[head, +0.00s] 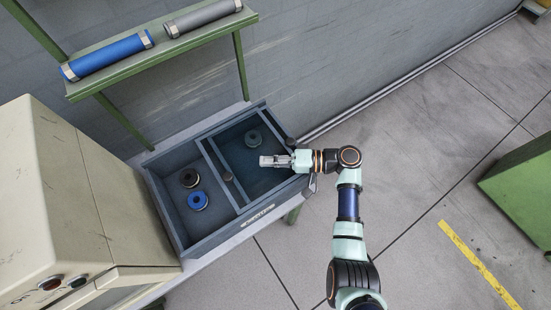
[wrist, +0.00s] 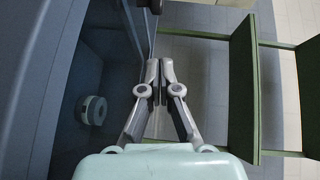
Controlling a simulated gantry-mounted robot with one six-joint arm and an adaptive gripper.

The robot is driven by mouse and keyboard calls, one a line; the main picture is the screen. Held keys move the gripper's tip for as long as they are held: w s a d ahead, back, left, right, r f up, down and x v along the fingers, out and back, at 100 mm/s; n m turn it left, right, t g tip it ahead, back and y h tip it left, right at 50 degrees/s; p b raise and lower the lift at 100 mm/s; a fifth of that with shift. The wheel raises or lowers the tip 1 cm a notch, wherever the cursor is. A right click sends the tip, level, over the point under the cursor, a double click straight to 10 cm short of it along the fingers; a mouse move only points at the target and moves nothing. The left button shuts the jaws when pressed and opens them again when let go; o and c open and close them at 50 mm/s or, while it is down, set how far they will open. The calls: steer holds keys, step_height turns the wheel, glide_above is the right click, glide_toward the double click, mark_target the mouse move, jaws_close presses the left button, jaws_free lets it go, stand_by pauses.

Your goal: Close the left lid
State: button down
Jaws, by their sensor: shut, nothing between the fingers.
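A dark blue-grey bin (head: 168,205) has two compartments, and both show open from above in the head view. Two thin upright edges run near its middle; the one with a dark knob (head: 228,177) may be the left lid standing open, but I cannot be sure. My gripper (head: 263,161) is over the right compartment, pointing left toward that knob and apart from it. Its fingers are shut and empty in the wrist view (wrist: 160,70). A dark knob-like shape (wrist: 150,5) shows at the top of the wrist view.
The left compartment holds a black ring (head: 189,178) and a blue ring (head: 197,200); the right holds a grey-green ring (head: 253,138). A green shelf (head: 160,50) with two rolls stands behind. A beige cabinet (head: 75,200) stands close at left.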

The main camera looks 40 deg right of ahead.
mark_target(243, 175)
steer(key=x, duration=0.4)
steer(key=a, duration=0.4)
steer(key=shift+w+a+f+p, duration=0.15)
steer(key=shift+w+f+p, duration=0.1)
steer(key=shift+w+p, duration=0.05)
